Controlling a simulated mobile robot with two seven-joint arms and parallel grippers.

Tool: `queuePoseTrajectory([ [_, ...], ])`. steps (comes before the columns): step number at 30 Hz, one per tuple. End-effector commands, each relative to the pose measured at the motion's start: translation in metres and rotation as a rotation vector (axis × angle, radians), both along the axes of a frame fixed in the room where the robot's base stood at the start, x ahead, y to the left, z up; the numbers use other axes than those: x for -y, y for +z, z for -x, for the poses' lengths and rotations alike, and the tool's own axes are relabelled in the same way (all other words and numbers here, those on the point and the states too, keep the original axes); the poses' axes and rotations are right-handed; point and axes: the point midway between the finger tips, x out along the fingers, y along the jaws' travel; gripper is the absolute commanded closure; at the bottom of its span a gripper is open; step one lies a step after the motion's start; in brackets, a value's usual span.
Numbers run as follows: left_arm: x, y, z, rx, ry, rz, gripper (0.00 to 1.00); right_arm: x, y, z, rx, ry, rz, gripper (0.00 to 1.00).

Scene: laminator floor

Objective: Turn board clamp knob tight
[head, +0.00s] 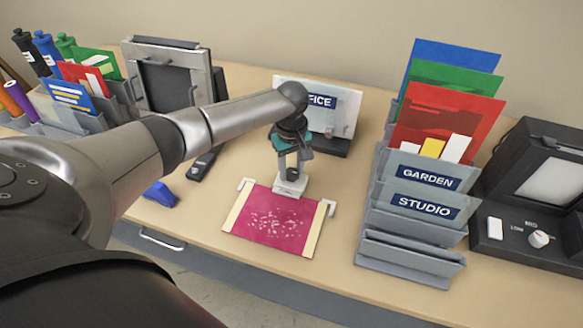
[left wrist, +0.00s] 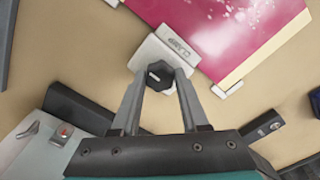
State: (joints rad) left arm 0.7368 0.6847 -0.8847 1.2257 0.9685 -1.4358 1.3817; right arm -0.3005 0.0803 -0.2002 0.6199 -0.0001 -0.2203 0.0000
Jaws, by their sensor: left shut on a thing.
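The board clamp (head: 289,189) is a light grey block at the back edge of a magenta board (head: 270,222) with cream side strips. Its dark, faceted knob (left wrist: 160,74) shows in the left wrist view, with lettering on the clamp block (left wrist: 172,45) beside it. My left gripper (head: 292,172) comes down on the knob from above. In the left wrist view its two fingers (left wrist: 160,85) stand on either side of the knob and are shut on it. In the head view the fingers partly hide the knob. My right gripper is not in view.
Grey file holders labelled GARDEN and STUDIO (head: 415,225) stand right of the board. A black machine with a white dial (head: 538,239) is at far right. A sign (head: 343,108) stands behind the gripper. A blue object (head: 161,194) lies left of the board.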

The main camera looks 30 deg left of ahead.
Motion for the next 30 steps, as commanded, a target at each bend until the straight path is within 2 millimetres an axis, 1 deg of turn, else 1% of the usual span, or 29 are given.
queuePoseTrajectory([
  [1, 0.0, 0.0, 0.0, -0.001, 0.0, -0.001, 0.93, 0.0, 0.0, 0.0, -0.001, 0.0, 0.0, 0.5],
  [3, 0.0, 0.0, 0.0, -0.001, 0.001, -0.001, 1.0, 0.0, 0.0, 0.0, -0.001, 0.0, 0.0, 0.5],
  [10, 0.0, 0.001, 0.0, -0.001, -0.003, -0.001, 1.0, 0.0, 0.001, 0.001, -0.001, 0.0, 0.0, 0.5],
  [14, 0.0, 0.002, 0.001, -0.002, -0.019, 0.0, 1.0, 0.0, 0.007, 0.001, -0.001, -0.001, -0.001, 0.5],
  [17, 0.0, 0.003, 0.001, -0.004, -0.049, 0.0, 1.0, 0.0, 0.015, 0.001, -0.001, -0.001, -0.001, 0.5],
  [23, 0.0, 0.004, 0.002, -0.006, -0.151, 0.001, 1.0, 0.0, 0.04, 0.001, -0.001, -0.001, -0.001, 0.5],
  [27, 0.001, 0.004, 0.001, -0.005, -0.254, 0.003, 1.0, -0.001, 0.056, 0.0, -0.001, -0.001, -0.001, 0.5],
  [30, 0.0, 0.003, 0.001, -0.005, -0.341, 0.003, 1.0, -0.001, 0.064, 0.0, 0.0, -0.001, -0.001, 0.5],
])
